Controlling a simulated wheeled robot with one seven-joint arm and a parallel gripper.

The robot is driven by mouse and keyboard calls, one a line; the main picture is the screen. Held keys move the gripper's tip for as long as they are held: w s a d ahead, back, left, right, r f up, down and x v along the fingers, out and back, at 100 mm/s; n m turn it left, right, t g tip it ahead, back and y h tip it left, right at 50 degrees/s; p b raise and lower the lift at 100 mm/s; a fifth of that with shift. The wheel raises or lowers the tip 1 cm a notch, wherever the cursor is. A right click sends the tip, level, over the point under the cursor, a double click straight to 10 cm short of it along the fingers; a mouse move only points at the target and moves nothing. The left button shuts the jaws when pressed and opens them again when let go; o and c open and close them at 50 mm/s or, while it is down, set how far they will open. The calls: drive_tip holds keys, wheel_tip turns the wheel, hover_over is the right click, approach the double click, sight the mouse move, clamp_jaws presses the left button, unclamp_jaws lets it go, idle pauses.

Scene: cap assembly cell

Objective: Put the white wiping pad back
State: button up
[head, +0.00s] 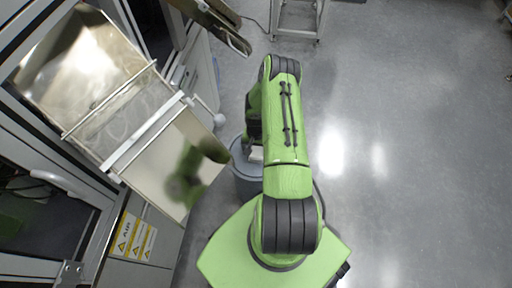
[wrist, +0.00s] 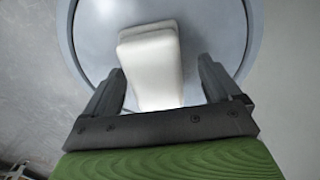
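The white wiping pad (wrist: 152,62) is a pale block with rounded edges. In the wrist view it lies against the inside of a round blue-grey container (wrist: 249,40). My gripper (wrist: 160,70) is open, with its two dark fingers on either side of the pad's near part. A clear gap shows between the pad and the right finger; the left finger is close to the pad, and I cannot tell whether it touches. In the head view a small part of the pad (head: 257,153) shows beside my green arm, at the grey container (head: 245,185); my arm hides most of the gripper.
A yellow warning label (head: 135,237) is on the cabinet below. A metal stand (head: 298,20) is at the top. The floor on the right is clear.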

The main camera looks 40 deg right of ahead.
sight(256, 148)
drive_tip(key=shift+r, duration=0.1)
wheel_tip(256, 148, up, 12)
drive_tip(key=p, duration=0.4)
idle(0.3)
